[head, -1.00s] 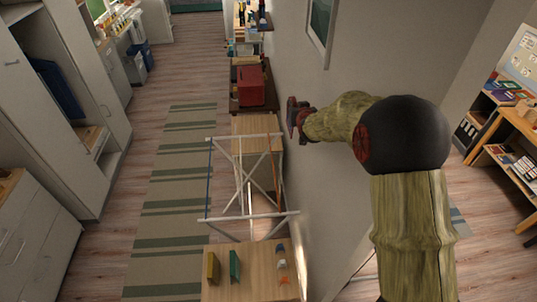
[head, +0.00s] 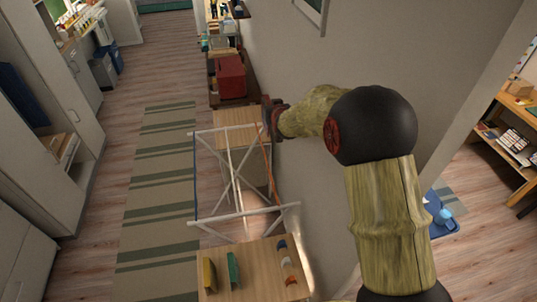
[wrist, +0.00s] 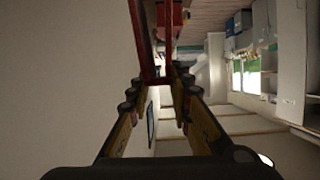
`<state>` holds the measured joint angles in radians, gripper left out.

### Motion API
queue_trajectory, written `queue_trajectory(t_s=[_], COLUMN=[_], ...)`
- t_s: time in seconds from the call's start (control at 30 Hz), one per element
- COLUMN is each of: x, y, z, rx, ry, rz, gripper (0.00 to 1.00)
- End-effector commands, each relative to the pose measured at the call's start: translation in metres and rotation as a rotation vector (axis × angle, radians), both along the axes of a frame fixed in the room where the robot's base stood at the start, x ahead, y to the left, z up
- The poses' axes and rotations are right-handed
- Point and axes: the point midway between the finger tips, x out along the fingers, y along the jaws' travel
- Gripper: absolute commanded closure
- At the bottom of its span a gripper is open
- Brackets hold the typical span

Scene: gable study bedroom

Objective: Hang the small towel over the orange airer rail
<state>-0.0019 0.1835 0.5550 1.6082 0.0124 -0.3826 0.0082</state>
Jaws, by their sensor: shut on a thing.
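The airer is a white frame (head: 238,213) with crossed legs, left of my arm in the head view. Its orange rail (head: 266,165) runs along the right side, a blue rail (head: 194,172) along the left and a pale rail between. My gripper (head: 271,122) is by the far end of the orange rail; I cannot tell whether they touch.
A wooden-topped table (head: 255,284) at the near end holds a yellow piece (head: 208,275), a green piece (head: 233,268) and small items. A wooden cabinet (head: 236,116) and a red box (head: 230,76) stand beyond. The wall is close on the right. The striped rug (head: 155,205) is clear.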

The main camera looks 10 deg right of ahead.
Motion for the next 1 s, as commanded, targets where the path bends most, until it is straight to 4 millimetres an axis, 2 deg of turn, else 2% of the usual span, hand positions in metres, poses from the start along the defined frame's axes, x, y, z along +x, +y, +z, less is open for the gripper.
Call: queue_trajectory(t_s=[0.03, 0.6, 0.8, 1.0], x=[0.0, 0.0, 0.0, 0.0], y=[0.0, 0.0, 0.0, 0.0], z=[-0.025, -0.165, -0.2, -0.213], rx=[0.0, 0.0, 0.0, 0.0], ry=[0.0, -0.001, -0.001, -0.002], rz=[0.0, 0.0, 0.0, 0.0], gripper=[1.0, 1.0, 1.0, 1.0])
